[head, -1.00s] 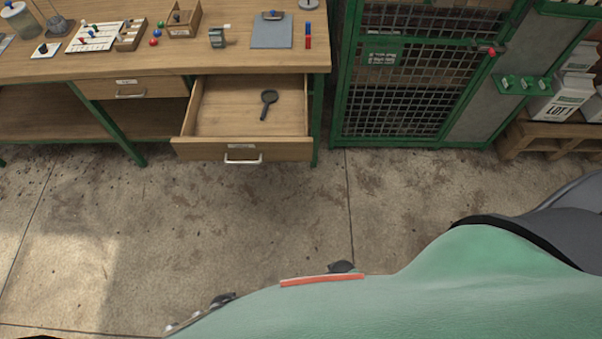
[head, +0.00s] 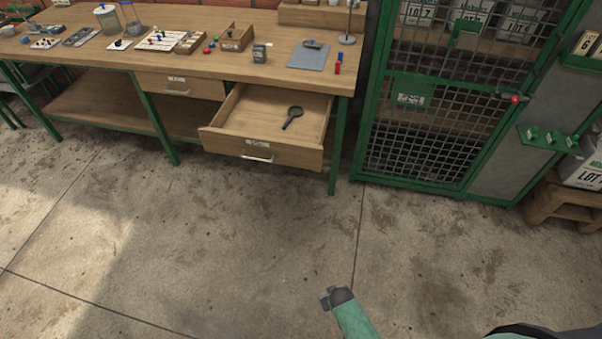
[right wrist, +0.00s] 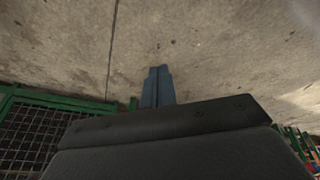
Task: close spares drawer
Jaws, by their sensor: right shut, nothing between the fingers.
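The spares drawer (head: 262,152) is a wooden drawer with a pale metal handle (head: 257,158) and a small label on its front. It stands pulled out from under the right end of the workbench (head: 190,55). A dark magnifying glass (head: 292,117) lies inside it. My right gripper (head: 338,297) is low in the head view, apart from the drawer, with floor between them. In the right wrist view its fingers (right wrist: 158,86) are together and empty, over bare floor. My left gripper is not in view.
A closed drawer (head: 178,86) is left of the open one. The floor before the drawer is clear.

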